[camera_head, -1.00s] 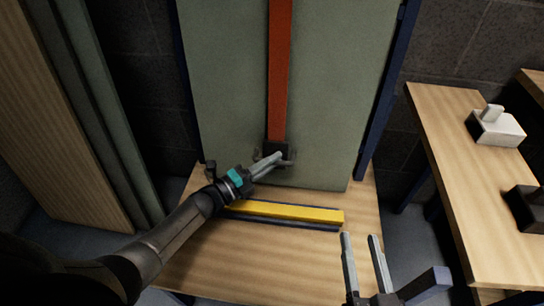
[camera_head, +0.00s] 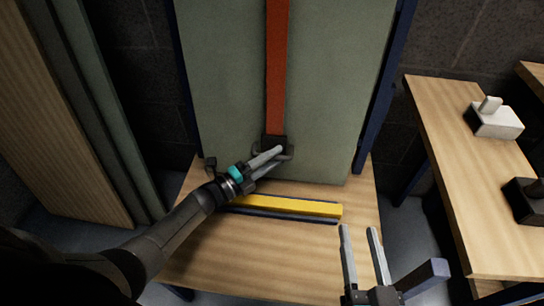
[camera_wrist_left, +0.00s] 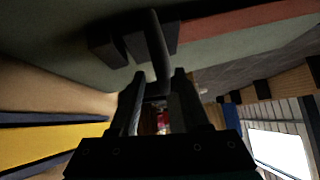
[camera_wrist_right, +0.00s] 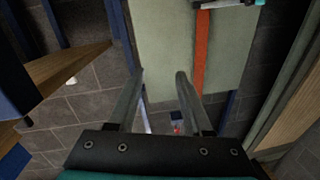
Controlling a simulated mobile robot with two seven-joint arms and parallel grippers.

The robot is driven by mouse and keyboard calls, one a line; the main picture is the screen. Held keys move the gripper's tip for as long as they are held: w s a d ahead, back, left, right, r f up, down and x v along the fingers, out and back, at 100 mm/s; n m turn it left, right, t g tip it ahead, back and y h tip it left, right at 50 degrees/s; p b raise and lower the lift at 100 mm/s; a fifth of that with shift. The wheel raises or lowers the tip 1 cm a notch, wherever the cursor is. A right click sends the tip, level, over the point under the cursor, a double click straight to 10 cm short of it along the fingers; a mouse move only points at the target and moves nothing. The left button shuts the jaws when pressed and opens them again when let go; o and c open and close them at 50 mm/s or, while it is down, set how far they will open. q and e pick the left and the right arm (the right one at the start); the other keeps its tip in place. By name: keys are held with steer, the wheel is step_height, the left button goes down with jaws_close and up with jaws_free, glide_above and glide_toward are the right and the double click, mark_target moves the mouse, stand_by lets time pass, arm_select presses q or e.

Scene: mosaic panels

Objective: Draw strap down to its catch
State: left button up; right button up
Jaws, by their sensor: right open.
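A red strap (camera_head: 276,70) hangs down a grey-green panel (camera_head: 225,90) and ends in a black end piece (camera_head: 275,143) near the panel's lower edge. My left gripper (camera_head: 284,152) is at this end piece. In the left wrist view, a dark bar (camera_wrist_left: 159,50) of the end piece runs between its fingers. I cannot tell whether they grip it. My right gripper (camera_head: 357,230) is open and empty, right of the yellow bar. The strap also shows in the right wrist view (camera_wrist_right: 201,50). I cannot make out the catch for certain.
A yellow bar (camera_head: 290,206) on a dark strip lies on the wooden bench (camera_head: 250,250) below the panel. A side table (camera_head: 450,140) at right holds a white block (camera_head: 495,122) and a black block (camera_head: 525,203). Further panels (camera_head: 75,100) lean at left.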

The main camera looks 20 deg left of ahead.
arm_select(q)
steer(key=shift+a, duration=0.15)
steer(key=shift+s, duration=0.15)
steer(key=shift+s+a, duration=0.2)
steer(key=shift+s, duration=0.05)
steer(key=p+v, duration=0.3)
steer(key=v, duration=1.1)
steer(key=shift+s, duration=0.2)
arm_select(e)
steer(key=shift+w+d+f+n+g+h, duration=0.15)
steer(key=shift+d+f+g+h, duration=0.35)
steer(key=shift+d+g, duration=0.4)
steer(key=shift+d+f+n+g+h, duration=0.1)
steer(key=shift+d+f+g+h, duration=0.35)
steer(key=shift+g, duration=0.65)
steer(key=shift+w+d+f+n+g+h, duration=0.15)
steer(key=shift+d+f+g+h, duration=0.2)
steer(key=shift+d+f+g, duration=0.45)
arm_select(q)
steer(key=shift+w, duration=0.15)
arm_select(e)
steer(key=shift+s+r, duration=0.1)
